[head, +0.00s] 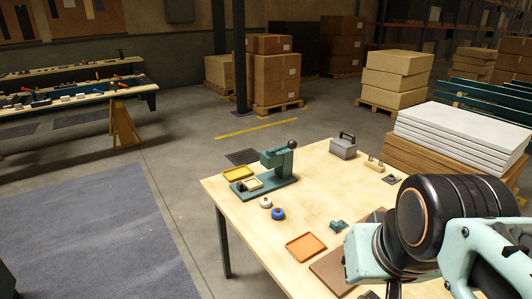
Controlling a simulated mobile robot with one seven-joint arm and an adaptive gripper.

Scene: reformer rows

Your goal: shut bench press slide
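The teal bench press (279,161) stands on the wooden table, towards its far left part. It has an upright column with a dark ball knob on top and a head reaching left over its base. A small cream block or tray, perhaps the slide (251,184), sits low at the left end of the base and appears to stick out from under the head. Its exact position along the base is hard to tell. My arm comes in from the lower right, well apart from the press. My gripper's fingers do not show.
A yellow tray (238,173) lies beside the press. White (266,202) and blue (278,213) round pieces stand in front. An orange tray (306,246), a small teal part (338,225) and a grey box (343,148) share the table (235,213). White sheets (463,134) are stacked right.

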